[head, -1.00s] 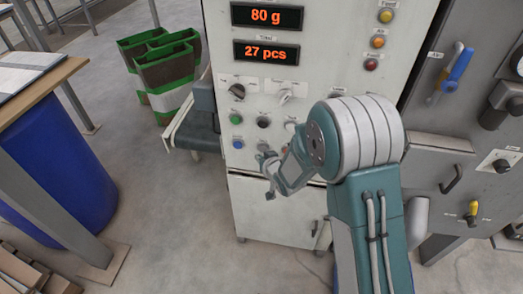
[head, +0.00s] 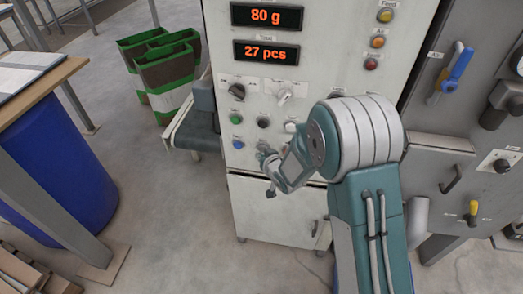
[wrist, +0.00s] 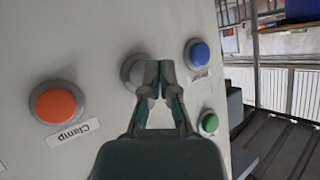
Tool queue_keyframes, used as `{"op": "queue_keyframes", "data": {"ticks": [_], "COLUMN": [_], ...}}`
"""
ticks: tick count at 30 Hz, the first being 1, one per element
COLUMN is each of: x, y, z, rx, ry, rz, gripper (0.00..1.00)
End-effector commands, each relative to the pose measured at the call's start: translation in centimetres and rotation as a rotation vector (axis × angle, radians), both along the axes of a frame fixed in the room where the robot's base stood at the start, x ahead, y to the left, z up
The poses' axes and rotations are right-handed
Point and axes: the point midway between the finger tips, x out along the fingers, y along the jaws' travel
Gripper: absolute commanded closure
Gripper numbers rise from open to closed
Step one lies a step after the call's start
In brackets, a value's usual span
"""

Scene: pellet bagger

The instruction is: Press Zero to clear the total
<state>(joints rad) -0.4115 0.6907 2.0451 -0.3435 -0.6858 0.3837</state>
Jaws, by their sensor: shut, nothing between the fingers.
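The total display (head: 266,53) on the white panel reads "27 pcs". My gripper (head: 266,156) is at the lower button row, its fingers shut and empty. In the wrist view my gripper (wrist: 160,84) overlaps a grey button (wrist: 131,69); I cannot tell whether it touches. A blue button (wrist: 197,53) is to its right, a green button (wrist: 209,122) lower right, and an orange button (wrist: 57,103) labelled "Clamp" to its left. The head view also shows the blue button (head: 238,143) and green button (head: 236,118). I cannot read a Zero label.
Above the buttons are a display (head: 266,15) reading "80 g" and a black knob (head: 237,91). A black button (head: 263,122) and a white one (head: 290,127) sit above my gripper. A grey machine with a blue-handled lever (head: 458,68) stands at the right.

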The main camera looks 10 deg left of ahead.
Motion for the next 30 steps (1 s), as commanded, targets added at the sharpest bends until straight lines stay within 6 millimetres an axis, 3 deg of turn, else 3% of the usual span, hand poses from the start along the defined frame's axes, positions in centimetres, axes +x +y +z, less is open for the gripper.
{"op": "queue_keyframes", "data": {"ticks": [30], "x": [0.82], "y": [-0.1], "z": [0.19], "rx": [0.0], "ry": [0.0], "rz": [0.0], "gripper": [1.0]}}
